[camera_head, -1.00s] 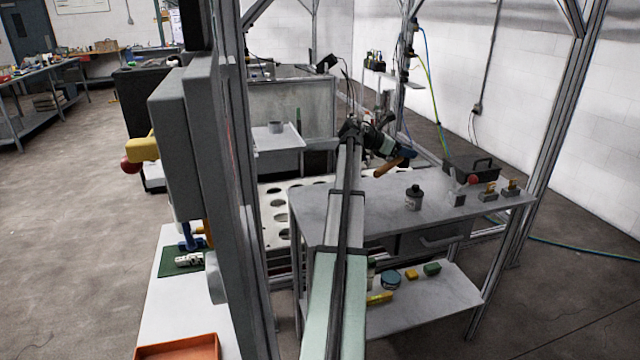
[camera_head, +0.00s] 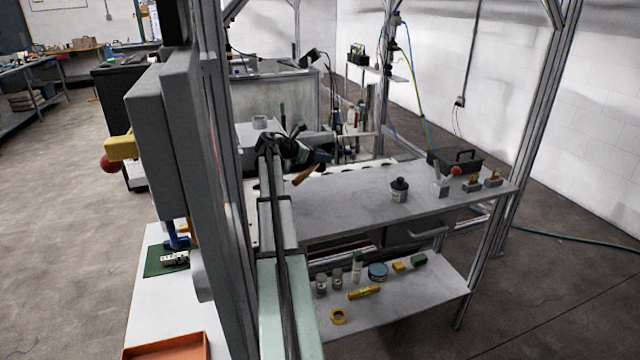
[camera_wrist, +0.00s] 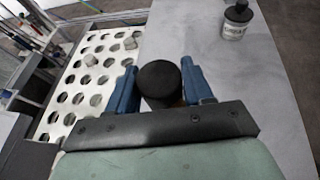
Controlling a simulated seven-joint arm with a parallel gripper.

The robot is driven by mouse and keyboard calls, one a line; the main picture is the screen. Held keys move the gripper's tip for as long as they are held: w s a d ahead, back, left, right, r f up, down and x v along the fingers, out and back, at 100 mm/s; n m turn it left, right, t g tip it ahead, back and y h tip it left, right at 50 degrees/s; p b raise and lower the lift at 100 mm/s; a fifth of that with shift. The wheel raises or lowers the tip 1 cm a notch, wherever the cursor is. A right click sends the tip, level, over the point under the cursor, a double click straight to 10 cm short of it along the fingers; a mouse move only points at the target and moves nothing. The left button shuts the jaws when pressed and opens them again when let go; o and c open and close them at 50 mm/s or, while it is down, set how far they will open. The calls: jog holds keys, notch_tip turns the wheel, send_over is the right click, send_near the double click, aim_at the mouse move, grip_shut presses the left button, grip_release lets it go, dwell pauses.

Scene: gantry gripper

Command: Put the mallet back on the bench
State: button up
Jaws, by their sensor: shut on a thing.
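My gripper (camera_head: 321,158) has blue fingers and is shut on the mallet, whose brown handle (camera_head: 304,176) slants down to the left. In the wrist view, a round black end of the mallet (camera_wrist: 158,80) sits between the blue fingers (camera_wrist: 160,88); the rest is mostly hidden behind it. The bench (camera_head: 350,205) is a grey table with a lower shelf. The mallet appears near the bench's left end, in front of its top in the head view; I cannot tell its height or whether it touches.
A dark bottle with a pale label (camera_head: 399,190) stands on the bench; it also shows in the wrist view (camera_wrist: 236,20). A black toolbox (camera_head: 455,160) and small blocks are at the right end. A white plate with holes (camera_wrist: 75,85) lies beside the bench. The bench's middle is clear.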

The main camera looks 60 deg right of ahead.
aim_at(309, 170)
jog(key=shift+f, duration=4.25)
jog(key=shift+f, duration=0.1)
jog(key=o, duration=1.4)
jog(key=shift+c, duration=0.2)
jog(key=shift+a, duration=0.15)
jog(key=shift+v, duration=3.65)
